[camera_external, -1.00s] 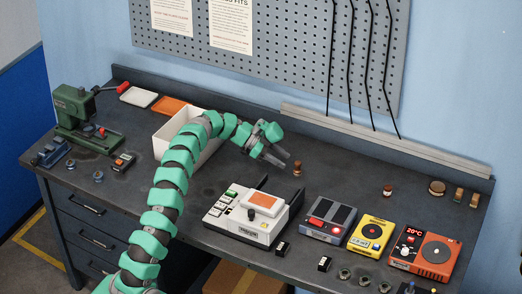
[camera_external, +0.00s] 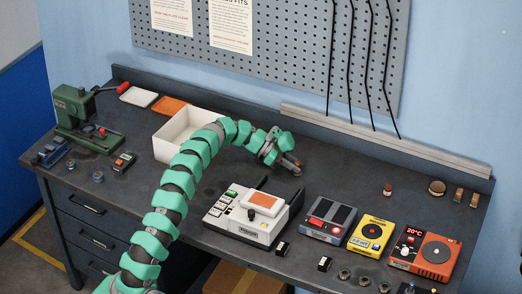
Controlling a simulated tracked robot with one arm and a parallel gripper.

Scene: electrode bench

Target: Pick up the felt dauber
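A small brown piece (camera_external: 297,164), which looks like the felt dauber, stands on the dark bench behind the white console. It is partly covered by my gripper. My gripper (camera_external: 289,161) is low over the bench, with its fingertips right at the brown piece. The fingers are too small and overlapped to tell whether they are open or closed around it.
The white console (camera_external: 228,222) stands in front of my gripper, with dark prongs at its back. A white open box (camera_external: 172,143) is on the left behind my arm. A grey device (camera_external: 328,220), a yellow device (camera_external: 370,235) and an orange device (camera_external: 424,254) line the right. The bench behind these devices is mostly clear.

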